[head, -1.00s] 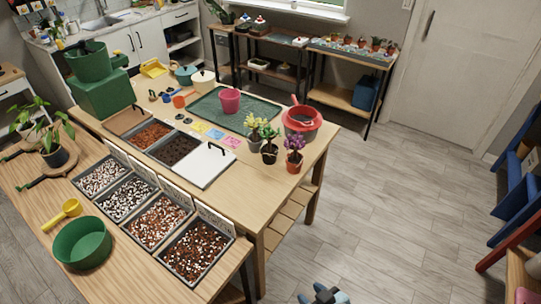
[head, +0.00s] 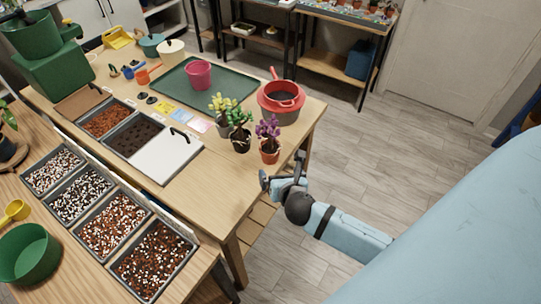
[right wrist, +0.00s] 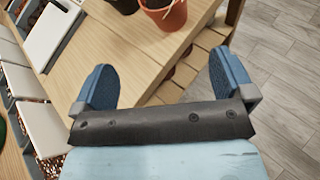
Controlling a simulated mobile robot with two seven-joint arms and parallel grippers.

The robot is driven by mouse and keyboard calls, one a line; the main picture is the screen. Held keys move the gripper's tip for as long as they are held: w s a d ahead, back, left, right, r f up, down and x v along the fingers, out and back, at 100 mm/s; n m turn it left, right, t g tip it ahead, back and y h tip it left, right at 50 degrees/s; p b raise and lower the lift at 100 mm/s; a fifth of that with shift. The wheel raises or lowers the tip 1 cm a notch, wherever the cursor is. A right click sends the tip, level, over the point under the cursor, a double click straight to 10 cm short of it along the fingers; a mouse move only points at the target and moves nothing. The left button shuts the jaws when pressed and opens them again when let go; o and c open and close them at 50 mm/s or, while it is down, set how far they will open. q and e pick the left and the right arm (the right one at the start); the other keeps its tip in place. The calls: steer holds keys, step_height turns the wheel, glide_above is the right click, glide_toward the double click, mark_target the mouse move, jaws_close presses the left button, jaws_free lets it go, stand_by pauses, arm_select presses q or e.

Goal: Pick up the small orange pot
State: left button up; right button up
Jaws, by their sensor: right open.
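The small orange pot (head: 269,153) holds a plant with purple flowers. It stands upright near the right edge of the wooden table (head: 219,192). In the right wrist view the orange pot (right wrist: 166,14) shows at the top, cut off by the frame. My right gripper (head: 282,170) is open and empty, just off the table edge, below and slightly right of the pot in the head view. In the right wrist view its two blue fingers (right wrist: 165,72) are wide apart, with the pot beyond them. My left gripper is not in view.
A dark pot with a green plant (head: 240,143) stands close beside the orange pot, with a yellow-flowered plant (head: 222,113) behind. A red pot (head: 281,99) stands behind them. A white lid (head: 168,152) lies to the left. Open floor (head: 360,165) lies to the right.

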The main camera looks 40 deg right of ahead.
mark_target(271, 148)
steer(key=shift+n+h, duration=0.3)
steer(key=shift+n, duration=0.5)
steer(key=x, duration=0.3)
steer(key=r+x, duration=0.1)
steer(key=x, duration=0.4)
steer(key=shift+w+d+r, duration=0.1)
steer(key=shift+w+d, duration=0.35)
steer(key=shift+w, duration=0.1)
steer(key=shift+r+x, duration=0.15)
steer(key=shift+x, duration=1.35)
steer(key=shift+r+x, duration=0.2)
steer(key=shift+x, duration=1.3)
steer(key=shift+d, duration=0.1)
steer(key=shift+c, duration=0.5)
steer(key=c, duration=0.7)
